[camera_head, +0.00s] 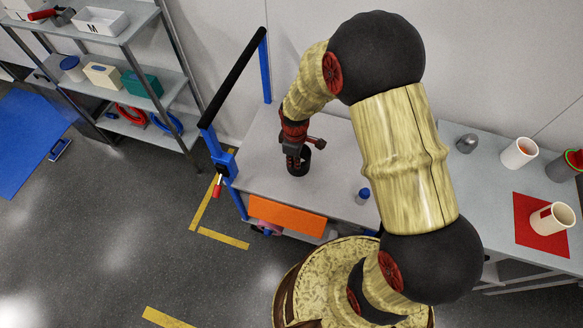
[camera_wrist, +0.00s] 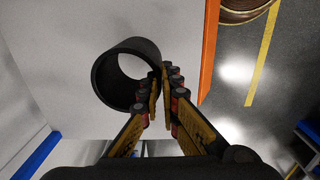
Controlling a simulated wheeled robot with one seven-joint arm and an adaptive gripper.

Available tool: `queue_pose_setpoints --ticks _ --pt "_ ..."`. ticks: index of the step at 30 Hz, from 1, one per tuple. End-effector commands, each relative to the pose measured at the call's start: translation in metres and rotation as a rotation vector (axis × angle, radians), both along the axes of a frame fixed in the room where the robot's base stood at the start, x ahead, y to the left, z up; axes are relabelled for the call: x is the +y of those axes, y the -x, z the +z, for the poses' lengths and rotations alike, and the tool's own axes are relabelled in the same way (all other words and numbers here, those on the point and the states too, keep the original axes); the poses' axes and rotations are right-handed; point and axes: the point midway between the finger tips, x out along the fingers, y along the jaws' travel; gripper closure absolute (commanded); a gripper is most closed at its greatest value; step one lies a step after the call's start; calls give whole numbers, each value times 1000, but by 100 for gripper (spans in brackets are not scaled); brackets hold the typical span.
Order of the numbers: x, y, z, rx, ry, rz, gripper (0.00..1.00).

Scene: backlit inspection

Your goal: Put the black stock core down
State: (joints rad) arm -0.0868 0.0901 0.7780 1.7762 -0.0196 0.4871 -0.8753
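The black stock core, a hollow dark tube (camera_wrist: 101,82), shows in the wrist view with its open end toward the camera. My gripper (camera_wrist: 161,88) is shut on the tube's wall at its right side. In the head view my gripper (camera_head: 296,150) points down over the grey top of the cart (camera_head: 262,165), with the dark core (camera_head: 299,167) below the fingers. I cannot tell whether the core touches the surface.
A blue-capped jar (camera_head: 363,196) stands to the right on the cart. An orange panel (camera_head: 287,216) lines the front edge, and a blue post and black handle stand at left. The right bench holds white cups (camera_head: 519,153) and a red mat (camera_head: 530,236).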

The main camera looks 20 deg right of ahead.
Motion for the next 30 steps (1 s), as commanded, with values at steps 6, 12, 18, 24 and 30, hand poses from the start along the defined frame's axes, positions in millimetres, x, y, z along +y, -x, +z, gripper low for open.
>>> queue_pose_setpoints --ticks 6,12,18,24,30 --pt "5 -9 -12 0 0 1 100" --pt "8 -15 -37 1 0 1 100" --pt "8 -16 -51 -1 0 1 100" --pt "8 -16 -50 -1 0 0 100" --pt "8 -15 -53 0 0 0 92"
